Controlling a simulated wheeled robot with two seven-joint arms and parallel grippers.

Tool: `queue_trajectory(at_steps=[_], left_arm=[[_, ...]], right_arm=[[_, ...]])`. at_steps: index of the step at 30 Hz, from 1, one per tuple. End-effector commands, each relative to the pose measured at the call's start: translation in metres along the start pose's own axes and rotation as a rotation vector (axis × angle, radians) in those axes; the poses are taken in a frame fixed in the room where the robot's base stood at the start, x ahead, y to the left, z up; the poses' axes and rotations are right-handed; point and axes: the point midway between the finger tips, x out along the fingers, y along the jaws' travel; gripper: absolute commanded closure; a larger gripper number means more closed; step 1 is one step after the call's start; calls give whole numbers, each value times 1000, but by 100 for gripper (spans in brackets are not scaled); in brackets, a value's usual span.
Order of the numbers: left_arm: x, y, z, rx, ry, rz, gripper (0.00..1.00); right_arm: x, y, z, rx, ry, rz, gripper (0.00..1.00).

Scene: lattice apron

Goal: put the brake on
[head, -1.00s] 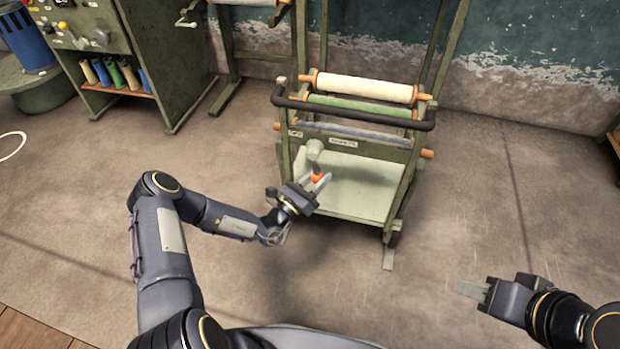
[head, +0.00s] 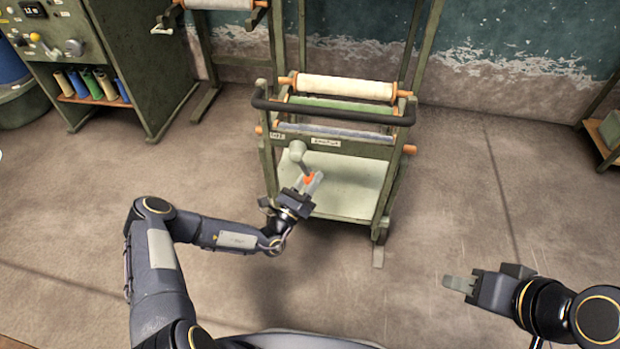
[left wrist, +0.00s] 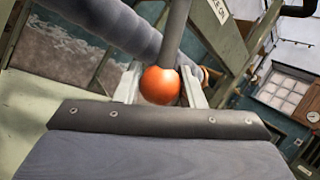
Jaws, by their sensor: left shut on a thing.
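The green wheeled cart (head: 335,180) stands ahead of me with rolls of cloth and a black push bar (head: 330,115). A grey lever (head: 298,153) sits on its near side and ends in an orange ball knob (head: 309,179). My left gripper (head: 312,183) is shut on the orange knob. The left wrist view shows the knob (left wrist: 160,85) between the two fingers, with the grey lever rod running up from it. My right gripper (head: 460,284) is held empty over the floor at the right; its fingers look close together, but their gap is unclear.
A green cabinet (head: 120,60) with knobs and a shelf of coloured spools stands at the back left. A tall frame and the wall are behind the cart. A shelf (head: 606,135) is at the right edge. The floor on both sides of the cart is clear.

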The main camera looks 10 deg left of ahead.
Motion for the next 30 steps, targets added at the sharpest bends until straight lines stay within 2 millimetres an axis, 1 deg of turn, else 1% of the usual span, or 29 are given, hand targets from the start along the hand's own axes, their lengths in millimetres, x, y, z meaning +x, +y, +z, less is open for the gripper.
queue_trajectory(at_steps=[1, 2, 3, 10, 13, 16, 21, 24, 27, 30], left_arm=[[0, -2, -1, -4, 1, -3, 62], [0, -2, -1, -4, 1, -3, 58], [0, -2, -1, -4, 1, -3, 56], [0, -1, 0, -2, 1, -2, 56], [-6, 0, 0, -1, 2, 0, 56], [-19, -1, 0, -3, 3, 1, 56], [-50, -1, 1, -3, 2, 1, 56], [-64, -1, 0, -2, 3, 0, 56], [-74, -1, 0, -3, 1, -1, 56], [-78, -1, -1, -3, 1, -2, 56]], right_arm=[[0, 0, 0, 0, 0, 0, 64], [0, 0, 0, 0, 0, 0, 64], [0, 0, 0, 0, 0, 0, 64], [0, 0, 0, 0, 0, 0, 64], [-2, -1, -1, 0, 0, 0, 64], [-5, -2, -2, 0, 0, 0, 64], [-10, -4, -5, 0, 0, 0, 64], [-11, -5, -6, 0, 0, 0, 64], [-12, -6, -6, 0, 0, 0, 64], [-12, -6, -6, 0, 0, 0, 64]])
